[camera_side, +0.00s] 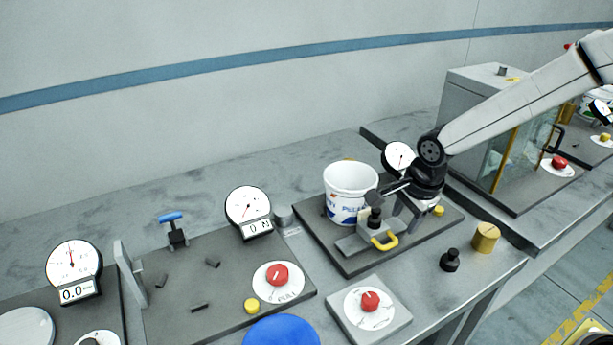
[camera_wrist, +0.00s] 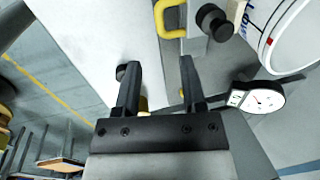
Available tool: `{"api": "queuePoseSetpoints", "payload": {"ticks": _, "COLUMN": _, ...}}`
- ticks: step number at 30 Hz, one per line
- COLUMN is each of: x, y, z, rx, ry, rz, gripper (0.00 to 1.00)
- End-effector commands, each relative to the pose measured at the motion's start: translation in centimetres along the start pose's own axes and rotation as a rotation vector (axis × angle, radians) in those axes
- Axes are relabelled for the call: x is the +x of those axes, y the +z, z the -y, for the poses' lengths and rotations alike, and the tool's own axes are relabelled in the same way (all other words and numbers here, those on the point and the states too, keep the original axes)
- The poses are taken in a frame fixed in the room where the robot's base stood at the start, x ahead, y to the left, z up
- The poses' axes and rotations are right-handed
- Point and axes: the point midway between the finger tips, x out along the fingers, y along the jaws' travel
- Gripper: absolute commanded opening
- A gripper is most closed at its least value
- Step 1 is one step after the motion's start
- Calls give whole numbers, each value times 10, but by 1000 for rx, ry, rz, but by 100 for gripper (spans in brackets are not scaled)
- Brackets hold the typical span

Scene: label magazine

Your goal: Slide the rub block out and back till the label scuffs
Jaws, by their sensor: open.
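A white bucket (camera_side: 350,181) with a blue and red printed label stands upright on a dark plate (camera_side: 345,262). At its front right is a small grey block assembly, which I take to be the rub block (camera_side: 361,243), with a black knob (camera_side: 374,216) and a yellow handle (camera_side: 385,241). My gripper (camera_side: 392,190) is behind and right of the handle, apart from it. In the wrist view my gripper (camera_wrist: 158,68) is open with nothing between its fingers. The yellow handle (camera_wrist: 170,20) and the bucket (camera_wrist: 288,32) lie beyond the fingertips. The block's contact with the label is unclear.
A dial gauge (camera_side: 397,157) stands close behind my gripper. A black weight (camera_side: 450,260) and a brass cylinder (camera_side: 486,238) stand to the right. A red-knob box (camera_side: 369,302) is in front, and another test plate (camera_side: 225,270) lies left.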

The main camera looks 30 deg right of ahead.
Motion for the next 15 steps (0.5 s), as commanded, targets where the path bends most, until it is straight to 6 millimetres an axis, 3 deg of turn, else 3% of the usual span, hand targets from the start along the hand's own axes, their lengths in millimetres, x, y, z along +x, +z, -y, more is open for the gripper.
{"api": "queuePoseSetpoints", "payload": {"ticks": 8, "x": 13, "y": 0, "z": 0, "rx": -1, "ry": 2, "rz": -1, "gripper": 53}}
{"api": "queuePoseSetpoints", "payload": {"ticks": 15, "x": 37, "y": -1, "z": 0, "rx": -1, "ry": 3, "rz": -1, "gripper": 53}}
